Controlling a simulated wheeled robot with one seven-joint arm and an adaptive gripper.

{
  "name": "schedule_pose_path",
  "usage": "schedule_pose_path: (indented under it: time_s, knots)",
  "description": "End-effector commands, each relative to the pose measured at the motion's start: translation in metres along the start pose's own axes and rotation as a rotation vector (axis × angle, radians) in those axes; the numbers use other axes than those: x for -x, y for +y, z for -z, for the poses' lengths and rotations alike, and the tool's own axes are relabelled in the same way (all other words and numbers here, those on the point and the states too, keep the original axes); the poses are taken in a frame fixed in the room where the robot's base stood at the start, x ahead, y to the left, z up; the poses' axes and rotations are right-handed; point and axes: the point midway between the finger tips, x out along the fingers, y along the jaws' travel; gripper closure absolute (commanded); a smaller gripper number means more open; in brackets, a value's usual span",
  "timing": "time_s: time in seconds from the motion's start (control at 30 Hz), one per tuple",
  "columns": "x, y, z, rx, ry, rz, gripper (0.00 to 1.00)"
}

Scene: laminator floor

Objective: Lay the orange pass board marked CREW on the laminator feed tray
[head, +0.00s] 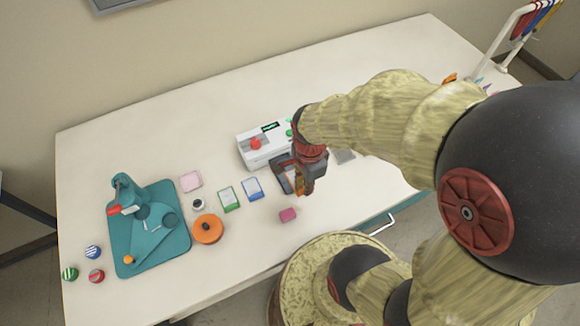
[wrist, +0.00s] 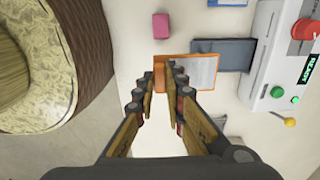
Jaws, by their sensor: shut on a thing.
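The orange-edged pass board (wrist: 203,70) has a pale face; I cannot read any marking on it. My gripper (wrist: 163,78) is shut on the board's near orange end, which shows between the fingers. In the head view my gripper (head: 301,186) is in front of the laminator, and a bit of orange shows at its fingertips. The dark feed tray (wrist: 236,48) is just beyond the board in the wrist view, beside the laminator (wrist: 268,75). The board's far edge meets or overlaps the tray's near edge; I cannot tell whether it touches. In the head view my gripper partly hides the tray (head: 280,172).
A pink block (head: 287,214) lies near the table's front edge. A blue-edged card (head: 252,188) and a green-edged card (head: 229,199) lie left of the tray. An orange round tin (head: 207,229) and a teal press (head: 150,235) stand farther left. The table behind the laminator is clear.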

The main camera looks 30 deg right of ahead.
Motion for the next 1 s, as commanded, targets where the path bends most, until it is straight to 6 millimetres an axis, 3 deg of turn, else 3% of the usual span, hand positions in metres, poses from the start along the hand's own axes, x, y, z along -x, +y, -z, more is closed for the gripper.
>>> schedule_pose_path:
  time_s: [0.37, 0.5, 0.7, 0.87, 1.0]
  knots:
    - [-0.041, -0.080, 0.009, 0.000, -0.001, -0.004, 1.00]
    - [-0.067, -0.100, 0.011, 0.000, -0.001, -0.005, 1.00]
    - [-0.088, -0.119, 0.013, 0.000, 0.000, -0.002, 1.00]
    - [-0.093, -0.125, 0.014, 0.000, 0.000, -0.001, 1.00]
    - [-0.109, -0.128, 0.014, 0.000, 0.000, -0.004, 1.00]
